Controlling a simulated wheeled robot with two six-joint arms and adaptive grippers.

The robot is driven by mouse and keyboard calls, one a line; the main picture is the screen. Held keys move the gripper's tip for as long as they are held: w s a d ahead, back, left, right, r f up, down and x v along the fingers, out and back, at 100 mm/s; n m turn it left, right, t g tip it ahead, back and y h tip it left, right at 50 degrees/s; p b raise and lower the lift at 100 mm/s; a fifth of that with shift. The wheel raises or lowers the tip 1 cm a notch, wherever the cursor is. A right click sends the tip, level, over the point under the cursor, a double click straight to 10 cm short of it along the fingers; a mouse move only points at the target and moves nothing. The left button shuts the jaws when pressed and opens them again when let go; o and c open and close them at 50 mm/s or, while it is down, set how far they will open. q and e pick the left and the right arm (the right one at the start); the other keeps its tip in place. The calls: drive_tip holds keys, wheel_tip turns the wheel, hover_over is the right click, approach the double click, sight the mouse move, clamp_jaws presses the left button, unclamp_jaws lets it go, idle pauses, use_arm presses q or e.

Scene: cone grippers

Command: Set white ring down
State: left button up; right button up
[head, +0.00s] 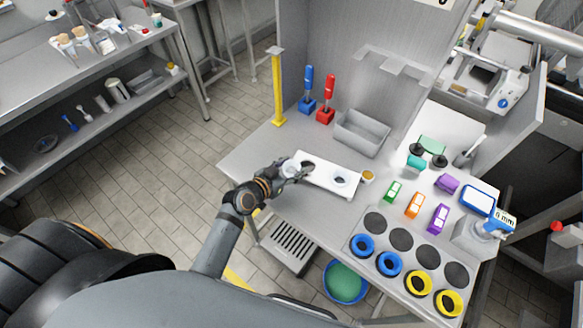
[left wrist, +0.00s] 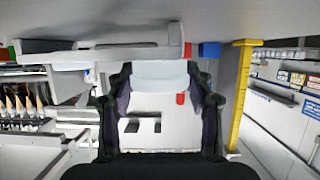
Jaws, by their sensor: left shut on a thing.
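The white ring (head: 290,168) is in the jaws of my left gripper (head: 295,173), at the left end of a white board (head: 324,175). In the left wrist view, the white ring (left wrist: 160,75) spans the space between the two dark fingers of the left gripper (left wrist: 161,84), which is shut on it. The board has a dark round spot (head: 308,167) close to the gripper and a pale round piece (head: 340,181) toward its right end. I cannot tell whether the held ring touches the board or table. My right gripper is not in view.
A grey bin (head: 362,133) and red (head: 326,99) and blue (head: 308,90) upright tools stand behind the board. A small amber-topped item (head: 368,176) is just right of it. Blue (head: 363,245) and yellow (head: 419,283) rings lie front right.

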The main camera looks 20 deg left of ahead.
use_arm(q)
wheel_tip(320, 180, up, 3)
drive_tip(key=shift+f+b, duration=0.1)
drive_tip(key=shift+b, duration=0.35)
drive_tip(key=s+r, duration=0.3)
drive_tip(key=s, duration=0.4)
drive_tip(key=s+r, duration=0.3)
drive_tip(key=s, duration=0.4)
drive_tip(key=shift+a+r+p, duration=0.15)
drive_tip(key=shift+r+p, duration=0.15)
drive_tip(key=shift+p, duration=0.05)
